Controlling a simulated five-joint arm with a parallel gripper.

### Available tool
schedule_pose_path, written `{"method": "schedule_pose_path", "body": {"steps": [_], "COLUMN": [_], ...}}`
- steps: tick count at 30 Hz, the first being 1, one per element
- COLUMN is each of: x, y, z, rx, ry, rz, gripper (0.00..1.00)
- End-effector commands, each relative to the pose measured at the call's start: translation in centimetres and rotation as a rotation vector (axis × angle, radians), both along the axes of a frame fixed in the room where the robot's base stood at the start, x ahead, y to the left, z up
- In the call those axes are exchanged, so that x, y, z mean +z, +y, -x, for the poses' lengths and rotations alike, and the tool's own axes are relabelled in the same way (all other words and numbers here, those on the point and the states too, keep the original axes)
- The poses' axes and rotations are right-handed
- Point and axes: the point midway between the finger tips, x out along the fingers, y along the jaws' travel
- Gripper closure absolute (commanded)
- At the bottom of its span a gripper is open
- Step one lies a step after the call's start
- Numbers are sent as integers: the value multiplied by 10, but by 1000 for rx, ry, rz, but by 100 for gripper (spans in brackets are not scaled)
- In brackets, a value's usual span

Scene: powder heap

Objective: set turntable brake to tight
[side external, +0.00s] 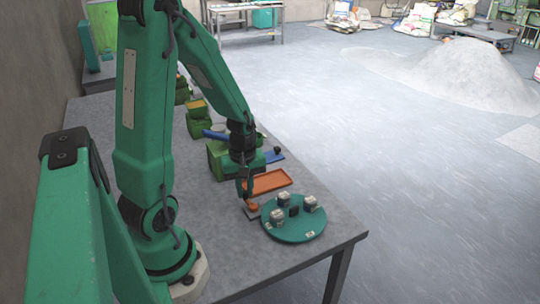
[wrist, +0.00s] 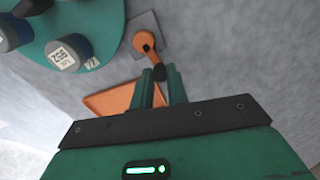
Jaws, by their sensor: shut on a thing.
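The turntable (side external: 293,231) is a round teal disc near the table's front corner, carrying several small labelled jars (side external: 277,217). Part of its disc (wrist: 98,22) fills the upper left of the wrist view. The brake is an orange lever (wrist: 146,42) on a grey square plate (wrist: 153,20) beside the disc. The lever also shows in the side view (side external: 253,207). Its dark end knob (wrist: 159,73) lies between the fingers of my gripper (wrist: 160,76), which is shut on it. In the side view my gripper (side external: 246,196) points down at the lever, left of the turntable.
An orange tray (side external: 267,182) lies just behind the turntable. Green machine parts (side external: 217,160) and a blue piece (side external: 273,156) stand farther back on the grey table (side external: 285,270). The table's right edge is close to the disc. A powder heap (side external: 455,75) lies on the floor.

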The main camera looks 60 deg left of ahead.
Motion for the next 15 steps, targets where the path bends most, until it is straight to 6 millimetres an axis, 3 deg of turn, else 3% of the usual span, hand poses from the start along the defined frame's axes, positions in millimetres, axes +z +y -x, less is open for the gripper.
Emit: {"method": "schedule_pose_path", "body": {"steps": [12,13,15], "x": [0,0,0], "y": [2,2,2], "z": [-2,-2,-2], "rx": [-5,-5,-5], "ry": [-6,-6,-6], "rz": [-3,-3,-3], "gripper": [100,81,67]}}
